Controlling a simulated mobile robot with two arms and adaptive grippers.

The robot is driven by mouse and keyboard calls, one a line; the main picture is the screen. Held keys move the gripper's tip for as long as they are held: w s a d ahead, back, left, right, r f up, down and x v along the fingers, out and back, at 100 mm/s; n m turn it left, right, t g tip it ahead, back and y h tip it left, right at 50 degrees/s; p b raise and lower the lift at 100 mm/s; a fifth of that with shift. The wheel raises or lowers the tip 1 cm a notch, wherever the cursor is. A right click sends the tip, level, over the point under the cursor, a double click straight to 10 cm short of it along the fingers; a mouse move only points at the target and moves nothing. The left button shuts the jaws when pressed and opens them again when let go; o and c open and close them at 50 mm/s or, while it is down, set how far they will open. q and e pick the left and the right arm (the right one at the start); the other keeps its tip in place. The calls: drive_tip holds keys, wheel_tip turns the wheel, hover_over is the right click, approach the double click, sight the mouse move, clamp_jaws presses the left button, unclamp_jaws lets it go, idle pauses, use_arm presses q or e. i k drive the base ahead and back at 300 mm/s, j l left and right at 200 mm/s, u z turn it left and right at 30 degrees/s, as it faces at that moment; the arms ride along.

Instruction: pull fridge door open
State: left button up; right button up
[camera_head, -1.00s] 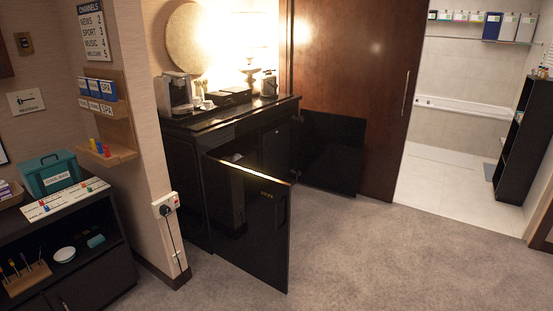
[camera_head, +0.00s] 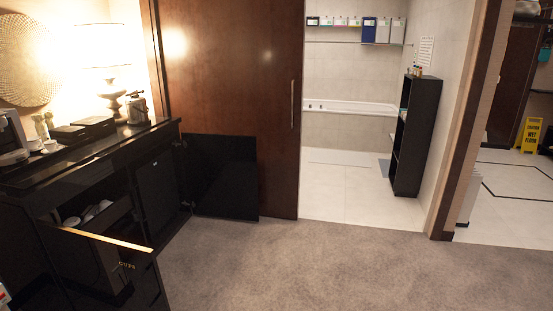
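The black minibar cabinet (camera_head: 90,157) stands at the left. Its far door (camera_head: 224,178) stands wide open beside the wooden sliding door. In that far compartment is an upright dark panel (camera_head: 157,190), which looks like the shut fridge door; its handle cannot be made out. The near cabinet door (camera_head: 112,268), with gold lettering that looks like "CUPS", is swung open into the room at the lower left. Neither of my grippers is in view.
White cups (camera_head: 97,210) show in the near compartment. A lamp (camera_head: 112,90) and coffee things stand on top. Open carpet (camera_head: 290,265) lies ahead. A wooden sliding door (camera_head: 230,80) borders the tiled bathroom, where a black shelf (camera_head: 415,135) stands. A yellow wet-floor sign (camera_head: 528,135) is far right.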

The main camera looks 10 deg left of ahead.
sight(156, 189)
drive_tip(key=i+l, duration=0.1)
drive_tip(key=i, duration=0.8)
drive_tip(key=i+u, duration=0.1)
drive_tip(key=i, duration=0.8)
